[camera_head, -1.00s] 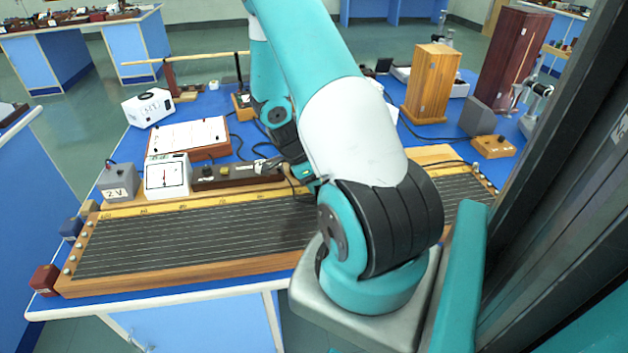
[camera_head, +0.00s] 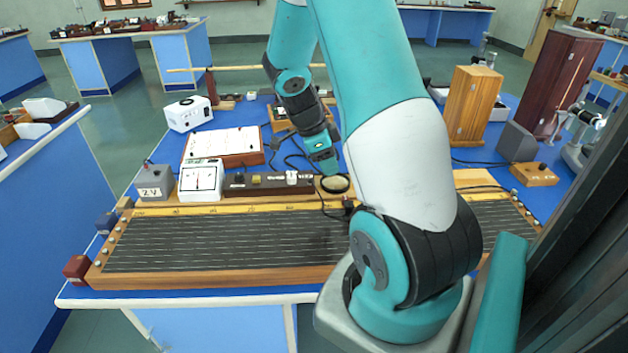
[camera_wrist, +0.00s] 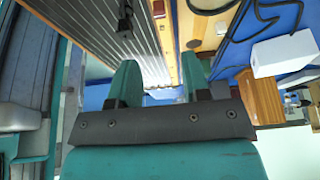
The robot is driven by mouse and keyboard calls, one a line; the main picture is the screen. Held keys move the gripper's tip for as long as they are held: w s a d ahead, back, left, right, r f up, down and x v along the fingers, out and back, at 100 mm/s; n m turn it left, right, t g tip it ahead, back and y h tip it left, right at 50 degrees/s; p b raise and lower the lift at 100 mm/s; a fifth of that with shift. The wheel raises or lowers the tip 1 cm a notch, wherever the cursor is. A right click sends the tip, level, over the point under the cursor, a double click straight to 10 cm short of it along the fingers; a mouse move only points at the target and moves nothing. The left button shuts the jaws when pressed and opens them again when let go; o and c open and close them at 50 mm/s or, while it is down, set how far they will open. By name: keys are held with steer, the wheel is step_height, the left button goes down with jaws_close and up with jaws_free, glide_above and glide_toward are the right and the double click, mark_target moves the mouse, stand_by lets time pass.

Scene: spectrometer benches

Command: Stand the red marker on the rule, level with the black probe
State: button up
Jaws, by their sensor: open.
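The rule (camera_head: 225,209) is a yellow numbered strip along the back edge of a long wooden board strung with wires. The black probe (camera_head: 347,204) stands at the rule's edge beside my arm, with a dark lead; it also shows in the wrist view (camera_wrist: 125,20) over the wires. My gripper (camera_head: 329,169) points down behind the rule, close to the probe. In the wrist view, its two teal fingers (camera_wrist: 160,76) are apart, with nothing seen between them.
A round black-rimmed disc (camera_head: 335,184) lies just below my gripper. A dark slotted bar (camera_head: 268,184), a white meter (camera_head: 203,180) and a grey 2 V box (camera_head: 155,183) stand behind the rule. A red block (camera_head: 76,268) sits at the board's left end. Wooden boxes stand right.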

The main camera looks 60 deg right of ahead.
steer(key=w+a+r+n+t+y, duration=0.15)
steer(key=a+r+n, duration=0.25)
steer(key=a+n, duration=0.55)
steer(key=w+a+r+n+t+y, duration=0.15)
steer(key=w+a+r+n, duration=0.35)
steer(key=a, duration=0.7)
steer(key=s+a+r+n+y, duration=0.2)
steer(key=s+a+r+n, duration=0.1)
steer(key=s+a+n, duration=0.5)
steer(key=s+a+r+n+y, duration=0.2)
steer(key=s+a+r+n, duration=0.1)
steer(key=s+a+n, duration=0.5)
steer(key=a+n, duration=0.3)
steer(key=n, duration=0.2)
steer(key=shift+r, duration=0.3)
